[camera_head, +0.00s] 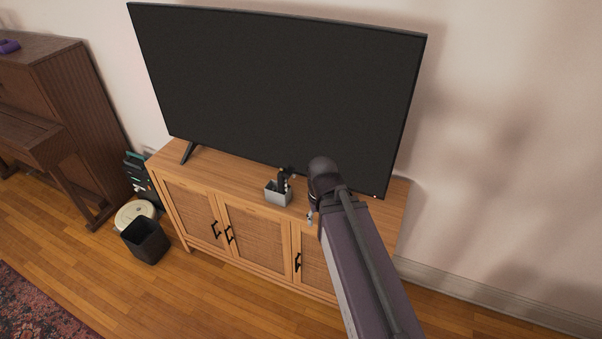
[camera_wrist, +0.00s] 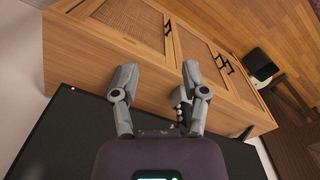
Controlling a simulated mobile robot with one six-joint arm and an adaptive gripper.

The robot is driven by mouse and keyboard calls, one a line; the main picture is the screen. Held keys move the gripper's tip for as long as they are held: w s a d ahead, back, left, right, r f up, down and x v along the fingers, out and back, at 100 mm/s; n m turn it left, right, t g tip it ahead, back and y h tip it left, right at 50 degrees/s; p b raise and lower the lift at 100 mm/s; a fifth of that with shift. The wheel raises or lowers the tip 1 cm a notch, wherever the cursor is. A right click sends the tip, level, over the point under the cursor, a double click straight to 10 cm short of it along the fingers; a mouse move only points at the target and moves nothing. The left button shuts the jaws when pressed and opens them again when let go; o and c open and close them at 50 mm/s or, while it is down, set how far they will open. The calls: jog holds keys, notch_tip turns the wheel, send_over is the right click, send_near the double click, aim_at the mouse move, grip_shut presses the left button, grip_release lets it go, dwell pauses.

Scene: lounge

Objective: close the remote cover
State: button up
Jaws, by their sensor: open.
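A small grey holder (camera_head: 278,196) stands on the wooden cabinet in front of the television, with dark upright items (camera_head: 282,178) in it. I cannot tell whether one is a remote, and no remote cover can be made out. My gripper (camera_wrist: 158,69) is open in the wrist view, fingers spread over the cabinet, with nothing seen between their tips. A dark object (camera_wrist: 181,102) shows partly beside the right finger; I cannot tell what it is. In the head view my arm hides most of the gripper, to the right of the holder.
The wooden cabinet (camera_head: 258,238) has woven door panels and black handles. The large television (camera_head: 275,85) stands close behind the holder. A black bin (camera_head: 146,241) stands on the floor at the left, near a piano (camera_head: 60,110). The cabinet top left of the holder is clear.

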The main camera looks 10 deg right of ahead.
jog(key=shift+a, duration=0.3)
jog(key=n+t+y+b, duration=0.85)
jog(key=y+b, duration=0.75)
jog(key=b, duration=1.3)
send_near(291, 173)
jog(key=s+d+f, duration=0.1)
jog(key=s+d, duration=0.1)
jog(key=d, duration=0.4)
jog(key=shift+d+f+n, duration=0.15)
jog(key=shift+f+n, duration=0.1)
jog(key=shift+n, duration=0.2)
jog(key=x, duration=1.4)
jog(key=shift+s, duration=0.25)
